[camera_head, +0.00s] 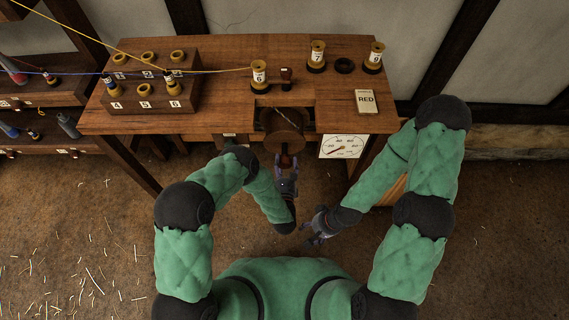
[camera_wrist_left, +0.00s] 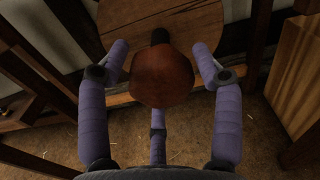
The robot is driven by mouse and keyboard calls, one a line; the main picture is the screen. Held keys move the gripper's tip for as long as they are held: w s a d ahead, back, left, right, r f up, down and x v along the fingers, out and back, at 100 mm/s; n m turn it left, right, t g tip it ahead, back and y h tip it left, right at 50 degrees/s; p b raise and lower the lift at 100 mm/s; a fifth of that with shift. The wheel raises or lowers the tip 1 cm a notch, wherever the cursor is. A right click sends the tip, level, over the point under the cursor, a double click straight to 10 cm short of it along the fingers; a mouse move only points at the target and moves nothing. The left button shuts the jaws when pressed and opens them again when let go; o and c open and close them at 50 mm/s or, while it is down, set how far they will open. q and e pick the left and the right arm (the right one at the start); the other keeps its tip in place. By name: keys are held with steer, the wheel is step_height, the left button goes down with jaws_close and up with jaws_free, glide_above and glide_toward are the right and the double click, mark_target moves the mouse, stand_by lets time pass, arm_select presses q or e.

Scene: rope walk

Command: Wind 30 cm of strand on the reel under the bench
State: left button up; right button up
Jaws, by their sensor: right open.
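The wooden reel (camera_head: 283,130) hangs in the notch at the bench's front, with a pale strand on it. Its round flange (camera_wrist_left: 190,18) fills the top of the left wrist view. A reddish-brown knob (camera_wrist_left: 160,80) on a dark stem sticks out from the reel; in the head view the knob (camera_head: 287,161) is small. My left gripper (camera_head: 287,172) is at the knob, its fingers (camera_wrist_left: 160,75) spread around it with gaps visible at both sides. My right gripper (camera_head: 312,232) is open and empty, lower and to the right, away from the bench.
The bench (camera_head: 220,75) carries a bobbin rack (camera_head: 150,95), several bobbins with numbers and a RED card (camera_head: 367,101). A dial (camera_head: 341,147) hangs under the bench, right of the reel. Yellow and blue strands run in from the left. The floor is open, with scattered thread scraps.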

arm_select(q)
steer(key=c, duration=0.6)
